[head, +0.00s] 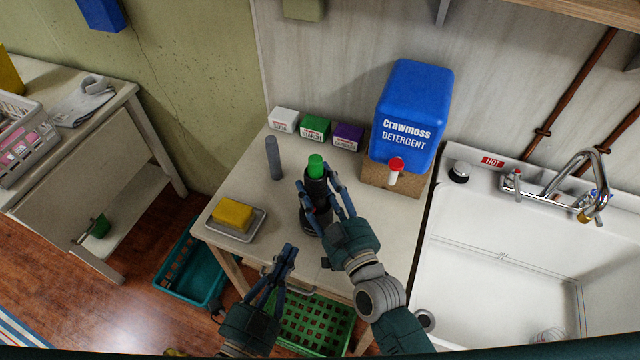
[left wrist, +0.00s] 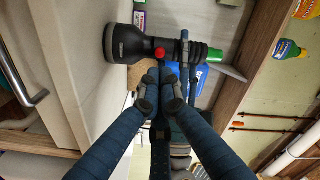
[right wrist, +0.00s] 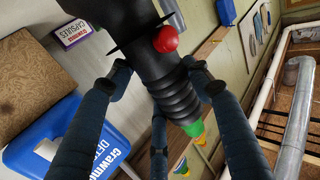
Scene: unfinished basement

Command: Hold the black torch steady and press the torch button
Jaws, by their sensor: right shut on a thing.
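The black torch (head: 316,192) is upright, its wide head down and its green end (head: 316,165) up. My right gripper (head: 326,192) is shut around its ribbed body, also seen in the right wrist view (right wrist: 180,92). I cannot tell whether the head touches the table. The round red button (left wrist: 160,52) is on the torch's side, visible in both wrist views (right wrist: 165,39) but hidden in the head view. My left gripper (head: 286,250) is empty, its fingers closed together, pointing toward the torch. In the left wrist view its tips are just short of the button.
The table (head: 240,187) holds a grey cylinder (head: 273,158), a yellow sponge on a dish (head: 259,231), small boxes (head: 315,127) and a blue detergent container (head: 408,105) with a red tap. A white sink (head: 480,275) is at right. Crates (head: 310,318) stand below.

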